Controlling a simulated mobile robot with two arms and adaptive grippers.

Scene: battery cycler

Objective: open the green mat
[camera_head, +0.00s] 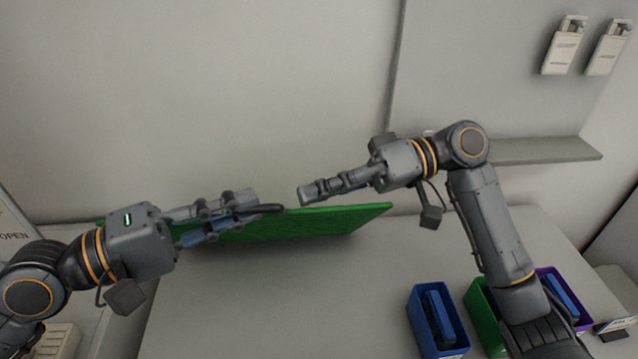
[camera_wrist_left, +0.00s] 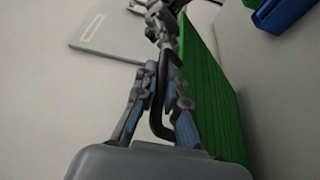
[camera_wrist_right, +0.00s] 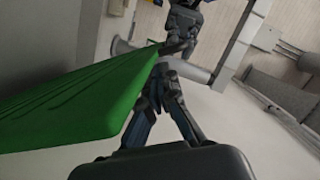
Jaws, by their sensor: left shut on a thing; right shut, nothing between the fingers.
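The green mat (camera_head: 310,223) is a stiff, ribbed panel in the middle of the head view. It looks tilted, and a thin top edge shows. It also shows in the left wrist view (camera_wrist_left: 212,95) and the right wrist view (camera_wrist_right: 85,105). My left gripper (camera_head: 256,202) is shut on a dark bent handle (camera_wrist_left: 156,105) beside the mat. My right gripper (camera_head: 306,194) is shut and empty, close by the mat's upper edge; I cannot tell whether it touches. My left arm hides the mat's left part.
A blue bin (camera_head: 416,318), a green bin (camera_head: 478,300) and a purple bin (camera_head: 583,316) stand on the grey table (camera_head: 270,310) at the front right, partly under my right arm. A grey shelf (camera_head: 545,150) juts from the wall. The table's front middle is clear.

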